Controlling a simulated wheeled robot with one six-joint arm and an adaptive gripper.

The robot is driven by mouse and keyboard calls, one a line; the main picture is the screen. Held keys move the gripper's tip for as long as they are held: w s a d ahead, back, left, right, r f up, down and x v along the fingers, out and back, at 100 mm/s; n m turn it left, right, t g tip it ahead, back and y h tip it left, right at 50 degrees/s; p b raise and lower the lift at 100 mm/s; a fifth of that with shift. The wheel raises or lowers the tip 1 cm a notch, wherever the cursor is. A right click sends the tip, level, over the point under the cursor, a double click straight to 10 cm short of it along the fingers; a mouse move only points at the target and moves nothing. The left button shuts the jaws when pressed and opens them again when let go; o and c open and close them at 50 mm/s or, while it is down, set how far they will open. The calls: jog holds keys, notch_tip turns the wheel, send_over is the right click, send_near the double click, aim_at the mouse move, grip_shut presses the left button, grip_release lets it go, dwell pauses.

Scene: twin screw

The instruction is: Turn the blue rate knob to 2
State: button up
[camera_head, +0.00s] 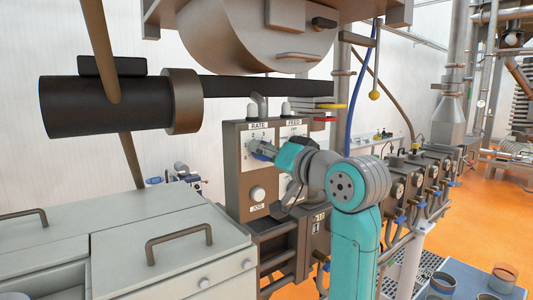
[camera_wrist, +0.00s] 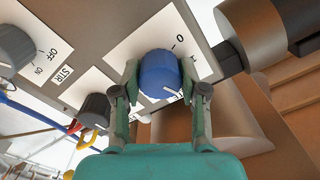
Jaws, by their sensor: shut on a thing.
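The blue rate knob (camera_wrist: 159,74) sits on a white dial plate of the control panel. In the wrist view my gripper (camera_wrist: 160,88) has one finger on each side of the knob and is shut on it. A "0" mark shows beside the knob; the rest of the scale is partly hidden by the knob and fingers. In the head view my gripper (camera_head: 268,150) reaches the panel below the "RATE" label, and only a little of the blue knob (camera_head: 260,157) shows. I cannot read which number the knob points to.
A pale round knob (camera_head: 257,194) is lower on the panel. A dark cylinder (camera_head: 105,106) with a long bar runs above the panel.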

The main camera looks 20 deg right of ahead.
jog(key=o, duration=1.1)
jog(key=shift+o, duration=0.2)
jog(key=v, duration=1.2)
